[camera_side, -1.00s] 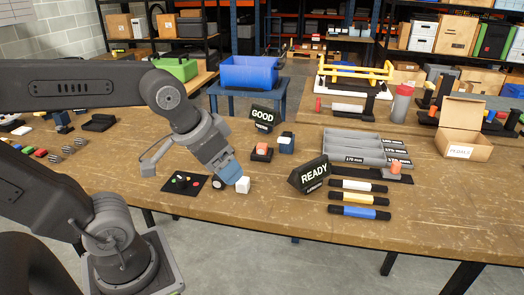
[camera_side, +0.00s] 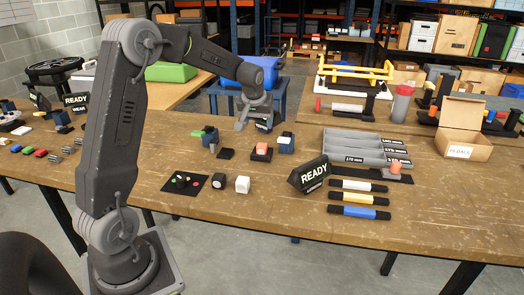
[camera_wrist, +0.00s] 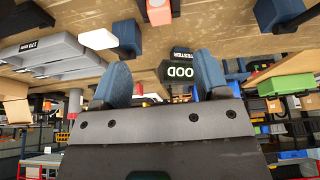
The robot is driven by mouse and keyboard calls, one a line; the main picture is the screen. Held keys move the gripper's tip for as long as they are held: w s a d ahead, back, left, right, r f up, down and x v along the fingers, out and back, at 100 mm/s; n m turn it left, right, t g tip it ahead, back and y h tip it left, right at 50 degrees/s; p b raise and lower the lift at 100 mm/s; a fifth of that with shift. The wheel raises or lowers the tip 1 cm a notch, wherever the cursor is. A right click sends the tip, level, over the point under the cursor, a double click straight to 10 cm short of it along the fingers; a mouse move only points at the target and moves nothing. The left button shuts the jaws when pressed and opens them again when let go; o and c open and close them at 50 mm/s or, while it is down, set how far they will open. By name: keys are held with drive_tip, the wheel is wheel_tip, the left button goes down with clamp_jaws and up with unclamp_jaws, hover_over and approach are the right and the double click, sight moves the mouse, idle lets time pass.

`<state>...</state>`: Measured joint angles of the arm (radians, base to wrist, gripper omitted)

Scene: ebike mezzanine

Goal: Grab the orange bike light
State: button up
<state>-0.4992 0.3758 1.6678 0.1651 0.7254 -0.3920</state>
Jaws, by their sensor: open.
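The orange bike light (camera_side: 261,149), a small salmon-orange block in a black base, stands on the workbench left of a white-topped dark blue block (camera_side: 286,142). In the wrist view the light (camera_wrist: 158,12) is at the top edge, partly cut off. My gripper (camera_side: 262,123) is raised behind the light in the side view, apart from it. In the wrist view my gripper (camera_wrist: 161,70) shows two blue fingers spread apart, with nothing held between them. The GOOD sign (camera_wrist: 180,70) shows beyond the fingers there; in the side view my gripper mostly hides it.
A white cube (camera_side: 242,185) and a black block (camera_side: 219,184) stand in front. The READY sign (camera_side: 309,175) and grey trays (camera_side: 350,149) are to the right. A blue-and-green block (camera_side: 206,135) stands to the left. Bare wood lies along the front.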

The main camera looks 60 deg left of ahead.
approach(262, 145)
drive_tip(key=x, duration=0.4)
drive_tip(key=shift+s+f, duration=0.1)
drive_tip(key=shift+f, duration=0.3)
drive_tip(key=shift+w+x, duration=0.2)
drive_tip(key=shift+x, duration=2.15)
drive_tip(key=shift+a+r, duration=0.1)
drive_tip(key=shift+a, duration=0.1)
drive_tip(key=shift+c, duration=0.4)
drive_tip(key=c, duration=1)
drive_tip(key=shift+r, duration=0.15)
